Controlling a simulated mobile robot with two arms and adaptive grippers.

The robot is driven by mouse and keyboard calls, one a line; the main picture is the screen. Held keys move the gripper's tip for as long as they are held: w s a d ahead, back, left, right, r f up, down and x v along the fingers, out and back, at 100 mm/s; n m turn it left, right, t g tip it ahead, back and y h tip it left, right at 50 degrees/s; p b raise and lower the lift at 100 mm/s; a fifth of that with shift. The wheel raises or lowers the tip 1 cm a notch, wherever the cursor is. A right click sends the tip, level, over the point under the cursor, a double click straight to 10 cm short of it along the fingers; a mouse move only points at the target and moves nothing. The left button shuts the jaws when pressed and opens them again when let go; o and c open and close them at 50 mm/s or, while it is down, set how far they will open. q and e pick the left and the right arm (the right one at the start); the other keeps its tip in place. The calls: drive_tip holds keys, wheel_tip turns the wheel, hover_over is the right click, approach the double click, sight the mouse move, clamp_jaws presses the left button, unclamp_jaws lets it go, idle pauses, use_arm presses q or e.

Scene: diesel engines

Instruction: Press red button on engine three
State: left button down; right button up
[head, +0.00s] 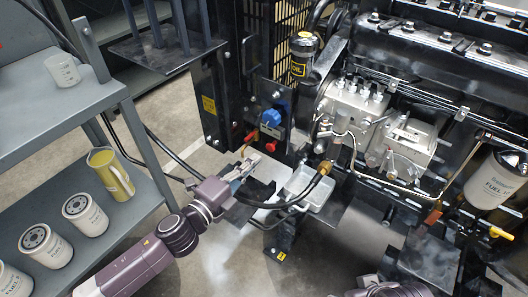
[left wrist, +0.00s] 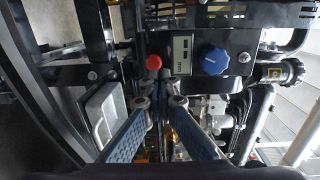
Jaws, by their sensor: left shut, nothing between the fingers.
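The red button (head: 270,147) is at the lower end of a small control panel (head: 270,131), below a display and a blue knob (head: 272,117). In the left wrist view the red button (left wrist: 154,62) is left of the display (left wrist: 182,54) and the blue knob (left wrist: 214,61). My left gripper (head: 253,161) is shut and empty, just below and left of the button. In the left wrist view its fingertips (left wrist: 162,102) appear just below the button, with a gap in the picture. No engine number is readable.
A grey shelf (head: 145,150) with white fuel filters (head: 85,214) and a yellow jug (head: 110,173) stands at the left. A metal tray (head: 308,188), black hoses and the engine (head: 380,120) lie right of my left gripper. Another red part (head: 250,136) is beside the panel.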

sight(270, 146)
use_arm(q)
drive_tip(key=x, duration=0.5)
drive_tip(key=shift+w+b, duration=0.1)
drive_tip(key=shift+b, duration=0.2)
drive_tip(key=shift+d, duration=0.1)
use_arm(e)
drive_tip(key=shift+f, duration=0.4)
use_arm(q)
drive_tip(key=shift+w, duration=0.15)
